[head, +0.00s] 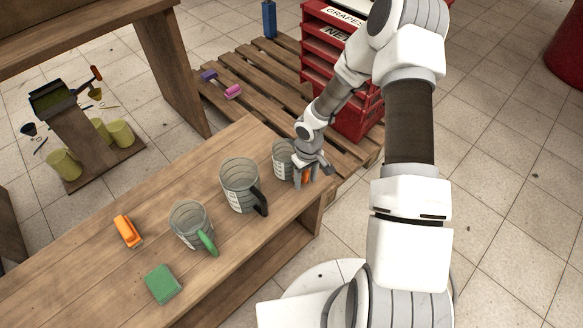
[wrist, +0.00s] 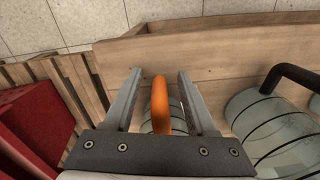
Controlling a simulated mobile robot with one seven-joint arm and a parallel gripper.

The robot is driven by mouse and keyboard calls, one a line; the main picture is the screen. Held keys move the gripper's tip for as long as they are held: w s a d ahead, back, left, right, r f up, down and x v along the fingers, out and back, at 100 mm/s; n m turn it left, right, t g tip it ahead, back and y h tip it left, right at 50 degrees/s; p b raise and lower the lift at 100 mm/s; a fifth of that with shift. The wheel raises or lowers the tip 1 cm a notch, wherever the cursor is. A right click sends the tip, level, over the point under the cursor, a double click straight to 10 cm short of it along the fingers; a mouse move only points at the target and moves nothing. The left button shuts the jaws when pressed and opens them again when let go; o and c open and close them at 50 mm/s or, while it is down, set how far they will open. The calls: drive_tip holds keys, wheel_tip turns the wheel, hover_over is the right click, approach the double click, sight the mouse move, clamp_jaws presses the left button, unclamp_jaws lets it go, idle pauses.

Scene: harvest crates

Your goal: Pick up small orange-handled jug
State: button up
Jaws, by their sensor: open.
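The small orange-handled jug (head: 283,158) stands at the right end of the wooden bench (head: 150,212), a clear grey measuring jug. Its orange handle (wrist: 160,104) shows in the wrist view between the two fingers of my gripper (wrist: 157,88). My gripper (head: 305,180) is open, with a finger on each side of the handle and a gap to both. In the head view my gripper hides part of the handle. In the wrist view the gripper's body hides much of the jug.
A larger black-handled jug (head: 240,186) stands just left of the small jug, also in the wrist view (wrist: 268,125). Farther left are a green-handled jug (head: 189,225), an orange brush (head: 127,231) and a green sponge (head: 163,284). Red crates (head: 318,62) stand on a pallet behind.

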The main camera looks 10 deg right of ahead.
clamp_jaws()
idle(1.4)
